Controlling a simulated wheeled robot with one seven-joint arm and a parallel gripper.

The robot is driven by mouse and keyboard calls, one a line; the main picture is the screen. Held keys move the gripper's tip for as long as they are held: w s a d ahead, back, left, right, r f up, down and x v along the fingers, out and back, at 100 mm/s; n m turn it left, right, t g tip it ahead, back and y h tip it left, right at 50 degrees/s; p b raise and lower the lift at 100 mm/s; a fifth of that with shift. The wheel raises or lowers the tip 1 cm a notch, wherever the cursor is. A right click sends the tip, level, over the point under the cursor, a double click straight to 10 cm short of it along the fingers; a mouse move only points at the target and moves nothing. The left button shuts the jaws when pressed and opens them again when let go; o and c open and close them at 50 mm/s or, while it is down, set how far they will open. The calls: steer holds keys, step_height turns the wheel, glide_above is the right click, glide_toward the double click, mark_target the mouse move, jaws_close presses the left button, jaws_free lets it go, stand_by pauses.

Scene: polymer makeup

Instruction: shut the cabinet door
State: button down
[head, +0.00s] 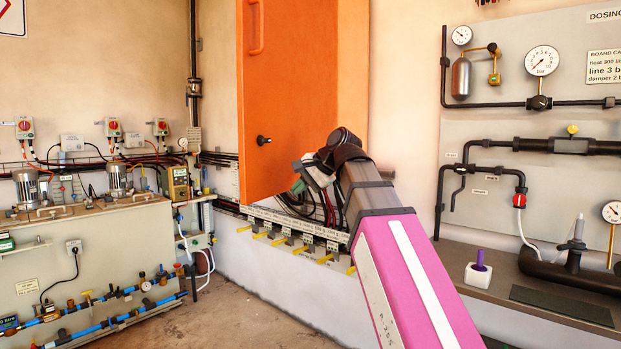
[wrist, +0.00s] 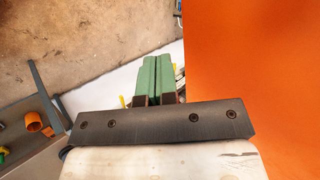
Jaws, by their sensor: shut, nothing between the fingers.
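The orange cabinet door (head: 290,90) stands in the middle of the head view, swung out from the wall, with a bar handle (head: 257,25) high up and a black knob (head: 263,140) lower down. My gripper (head: 298,186) is in front of the door's lower part, right of and below the knob. In the wrist view the green fingers of my gripper (wrist: 157,75) are pressed together with nothing between them. The door (wrist: 250,70) fills the right side there, close beside the fingers; I cannot tell whether they touch. The cabinet's inside is mostly hidden.
A low ledge with a row of yellow-handled valves (head: 295,240) runs below the door. A pump bench (head: 100,240) stands at the left. A gauge board (head: 540,130) and shelf with a purple-handled item (head: 479,265) are at the right. Bare floor (head: 240,310) lies front left.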

mark_target(278, 193)
steer(key=shift+w+a+f, duration=0.1)
steer(key=shift+w+a, duration=0.2)
steer(key=shift+a, duration=0.35)
steer(key=shift+w+a, duration=0.35)
steer(key=shift+a, duration=0.3)
steer(key=shift+w+a+f, duration=0.1)
steer(key=shift+w+a, duration=0.2)
steer(key=shift+a, duration=0.35)
steer(key=shift+a, duration=0.15)
